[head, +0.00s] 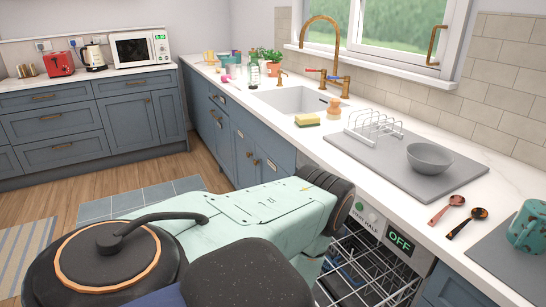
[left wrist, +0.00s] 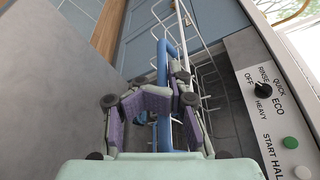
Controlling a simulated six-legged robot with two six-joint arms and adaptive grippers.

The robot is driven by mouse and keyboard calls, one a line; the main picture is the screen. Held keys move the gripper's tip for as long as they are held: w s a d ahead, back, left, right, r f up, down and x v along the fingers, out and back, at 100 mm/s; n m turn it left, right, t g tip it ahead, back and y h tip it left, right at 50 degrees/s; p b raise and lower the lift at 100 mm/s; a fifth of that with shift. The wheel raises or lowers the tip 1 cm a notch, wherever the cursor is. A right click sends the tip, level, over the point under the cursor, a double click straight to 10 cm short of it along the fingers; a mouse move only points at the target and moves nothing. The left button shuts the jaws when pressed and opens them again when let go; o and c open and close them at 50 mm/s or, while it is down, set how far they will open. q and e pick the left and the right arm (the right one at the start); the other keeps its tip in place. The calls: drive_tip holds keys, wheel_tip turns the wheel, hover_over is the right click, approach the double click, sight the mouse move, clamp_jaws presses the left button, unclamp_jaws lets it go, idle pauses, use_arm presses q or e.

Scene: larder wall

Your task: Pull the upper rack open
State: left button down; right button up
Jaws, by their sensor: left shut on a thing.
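The upper rack (head: 372,268) is a white wire basket in the dishwasher under the counter, and part of it shows in the head view below the control panel. In the left wrist view the rack's wires (left wrist: 207,78) run behind a blue bar (left wrist: 162,62) at its front. My left gripper (left wrist: 152,104), with purple pads, is shut on this blue bar. In the head view my mint-green arm hides the gripper and much of the rack. My right gripper is in neither view.
The dishwasher control panel (head: 383,232) has a display reading OFF; its dial (left wrist: 263,90) is close to the gripper. Above, the counter holds a grey drainer mat (head: 400,165), a grey bowl (head: 430,157), two spoons and a teal mug (head: 526,226). Wooden floor lies left.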

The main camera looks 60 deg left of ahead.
use_arm(q)
drive_tip(key=shift+s+f, duration=0.2)
drive_tip(key=shift+s, duration=0.1)
drive_tip(key=c, duration=1.7)
unclamp_jaws()
drive_tip(key=shift+w, duration=0.1)
drive_tip(key=v, duration=1.2)
drive_tip(key=shift+r, duration=0.1)
